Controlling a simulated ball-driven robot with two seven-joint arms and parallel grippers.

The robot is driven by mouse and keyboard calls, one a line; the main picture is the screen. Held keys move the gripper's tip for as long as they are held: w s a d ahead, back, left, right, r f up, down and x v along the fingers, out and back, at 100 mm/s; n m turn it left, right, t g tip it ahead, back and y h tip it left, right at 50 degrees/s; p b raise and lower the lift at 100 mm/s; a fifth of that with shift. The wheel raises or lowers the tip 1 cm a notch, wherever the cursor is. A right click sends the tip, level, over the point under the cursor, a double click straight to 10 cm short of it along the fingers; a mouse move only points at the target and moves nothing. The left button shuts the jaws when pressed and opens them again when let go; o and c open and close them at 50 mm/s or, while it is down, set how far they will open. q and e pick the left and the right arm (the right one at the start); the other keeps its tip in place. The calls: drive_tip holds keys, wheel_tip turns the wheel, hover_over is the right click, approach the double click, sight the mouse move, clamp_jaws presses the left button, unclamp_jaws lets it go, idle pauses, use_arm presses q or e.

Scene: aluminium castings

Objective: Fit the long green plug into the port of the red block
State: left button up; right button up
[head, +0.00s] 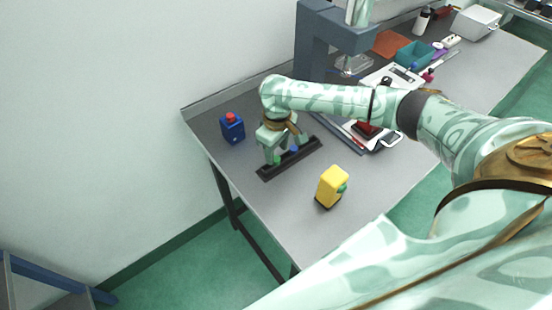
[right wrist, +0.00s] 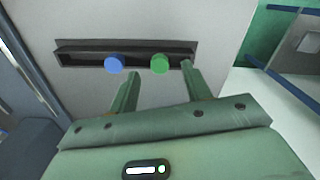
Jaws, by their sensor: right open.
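A green plug (right wrist: 160,64) stands in the dark rack (right wrist: 85,57) beside a blue plug (right wrist: 115,64). My right gripper (right wrist: 160,78) is open, with its fingertips to either side of the green plug in the right wrist view; contact cannot be told. In the head view the right gripper (head: 274,156) is over the left part of the rack (head: 306,158), and the green plug (head: 277,160) is mostly hidden. A dark red block (head: 366,130) lies beyond, under my right arm and partly hidden; its port cannot be made out. My left gripper is not in view.
A teal bin (head: 415,54) and other items crowd the back.

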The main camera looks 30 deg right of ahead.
sight(277, 159)
wheel_tip(277, 159, down, 3)
drive_tip(key=shift+w+f+b, duration=0.1)
drive_tip(key=shift+w+b, duration=0.05)
drive_tip(key=shift+b, duration=0.25)
clamp_jaws()
